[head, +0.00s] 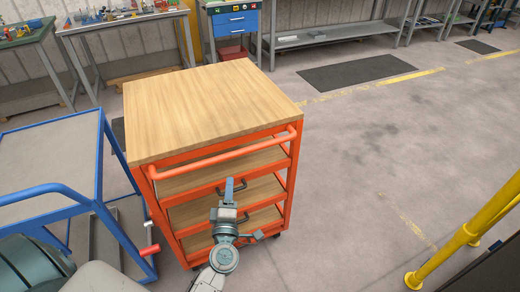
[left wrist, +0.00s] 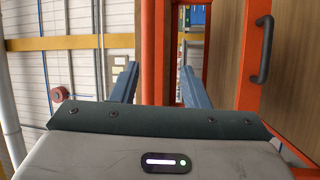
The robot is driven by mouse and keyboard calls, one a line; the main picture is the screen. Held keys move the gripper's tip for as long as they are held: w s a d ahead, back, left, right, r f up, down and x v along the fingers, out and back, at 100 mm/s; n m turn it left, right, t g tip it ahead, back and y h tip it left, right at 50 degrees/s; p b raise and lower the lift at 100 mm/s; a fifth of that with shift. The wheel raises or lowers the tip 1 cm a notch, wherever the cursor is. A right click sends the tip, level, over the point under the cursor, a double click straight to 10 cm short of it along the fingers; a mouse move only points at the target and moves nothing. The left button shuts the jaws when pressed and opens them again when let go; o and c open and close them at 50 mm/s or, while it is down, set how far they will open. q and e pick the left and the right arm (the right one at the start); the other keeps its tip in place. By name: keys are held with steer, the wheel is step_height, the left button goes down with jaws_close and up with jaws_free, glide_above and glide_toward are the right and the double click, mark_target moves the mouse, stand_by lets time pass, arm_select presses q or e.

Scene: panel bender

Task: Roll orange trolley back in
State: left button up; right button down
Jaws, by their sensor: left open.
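The orange trolley (head: 284,190) stands upright in the middle of the head view, with a wooden top (head: 210,105) and wooden shelves or drawer fronts with dark handles. Its orange push bar (head: 225,152) runs along the near side below the top. My left gripper (head: 229,186) is in front of this side, appearing just below the bar. In the left wrist view, the blue-grey fingers (left wrist: 157,85) are apart, with an orange bar (left wrist: 152,45) in line with the gap. I cannot tell whether it lies between the fingers or beyond them. My right gripper is out of view.
A blue-framed cart (head: 98,165) stands close on the trolley's left. Workbenches (head: 120,25) and a blue drawer unit (head: 235,22) are behind. A yellow rail (head: 462,238) stands at the lower right. The floor right of the trolley is clear, with a dark mat (head: 355,72) farther back.

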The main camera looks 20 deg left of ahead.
mark_target(229, 159)
arm_select(q)
steer(key=shift+n+y, duration=0.4)
steer(key=shift+n, duration=0.2)
steer(key=p+x, duration=0.1)
steer(key=x, duration=0.2)
steer(key=r+x, duration=0.1)
steer(key=x, duration=0.3)
steer(key=p+x, duration=0.1)
steer(key=x, duration=0.3)
steer(key=shift+s+r+p, duration=0.1)
steer(key=shift+r+p, duration=0.2)
steer(key=shift+r, duration=0.1)
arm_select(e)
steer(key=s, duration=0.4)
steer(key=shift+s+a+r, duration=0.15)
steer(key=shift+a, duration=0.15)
arm_select(q)
jaws_close()
